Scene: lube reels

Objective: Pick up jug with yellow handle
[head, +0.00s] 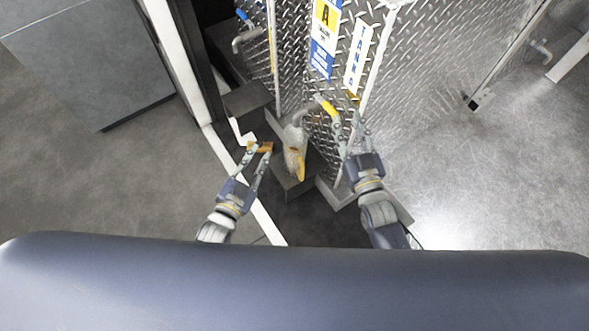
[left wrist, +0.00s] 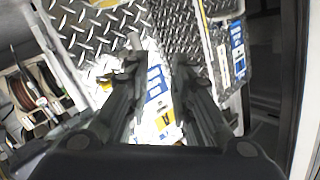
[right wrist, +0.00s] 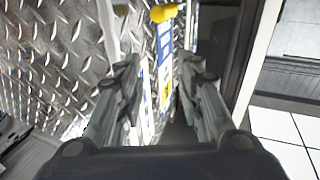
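The jug (head: 293,137) has a pale, cloudy body and a yellow handle (head: 300,166) facing me. It stands on a dark step in the head view, between my two grippers. My left gripper (head: 260,147) is open, just left of the jug and apart from it. It also shows open and empty in the left wrist view (left wrist: 155,68). My right gripper (head: 348,128) is open, right of the jug, near the metal panel. In the right wrist view (right wrist: 160,72) its fingers are apart with nothing between them. I cannot make out the jug in either wrist view.
A tap with a yellow lever (head: 326,106) hangs over the jug, close to my right gripper. A diamond-plate panel (head: 400,80) with signs stands behind. A white post (head: 180,60) rises at the left.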

